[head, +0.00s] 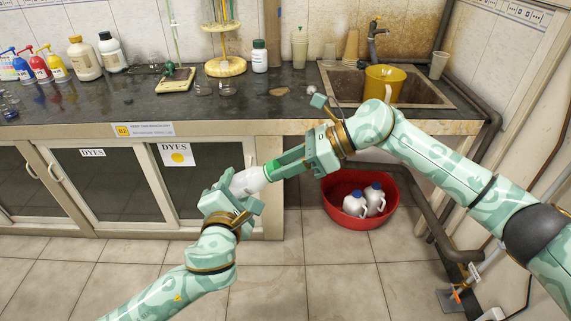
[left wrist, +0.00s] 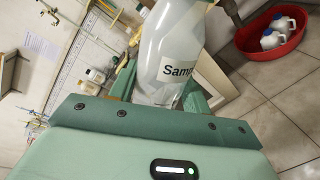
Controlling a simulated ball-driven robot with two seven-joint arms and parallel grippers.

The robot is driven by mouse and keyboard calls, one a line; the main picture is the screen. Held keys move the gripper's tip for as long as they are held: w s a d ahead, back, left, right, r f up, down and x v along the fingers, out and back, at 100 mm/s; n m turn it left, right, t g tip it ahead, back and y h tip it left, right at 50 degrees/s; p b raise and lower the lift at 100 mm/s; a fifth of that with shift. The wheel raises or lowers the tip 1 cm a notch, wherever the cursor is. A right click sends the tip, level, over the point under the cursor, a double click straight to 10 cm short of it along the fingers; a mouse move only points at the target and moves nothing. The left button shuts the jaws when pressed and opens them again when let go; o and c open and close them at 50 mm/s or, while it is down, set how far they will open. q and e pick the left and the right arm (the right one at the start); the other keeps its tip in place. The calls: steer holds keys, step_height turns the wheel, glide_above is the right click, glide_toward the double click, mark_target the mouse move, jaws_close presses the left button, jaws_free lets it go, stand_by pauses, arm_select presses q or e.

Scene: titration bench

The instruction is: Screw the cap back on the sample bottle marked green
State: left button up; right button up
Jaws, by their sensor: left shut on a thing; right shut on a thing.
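The sample bottle (head: 248,182) is white and held tilted in the air in front of the bench. In the left wrist view the bottle (left wrist: 168,48) shows a label reading "Sam...", the rest cut off. My left gripper (head: 233,190) is shut around the bottle's body. A bright green part (head: 270,169) shows at the bottle's upper right end, between the bottle and my right gripper (head: 275,168). My right gripper is shut there, on what looks like the cap. Its fingers hide most of the cap, so I cannot tell how it sits on the neck.
The bench top (head: 130,105) behind carries dye bottles, a white bottle with a green cap (head: 260,56), and cups. A sink (head: 420,92) with a yellow pot (head: 384,84) is at right. A red basin (head: 360,215) with two jugs stands on the floor below.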

steer(key=o, duration=0.9)
steer(key=shift+s+f, duration=0.1)
steer(key=shift+f, duration=0.05)
steer(key=n, duration=1.7)
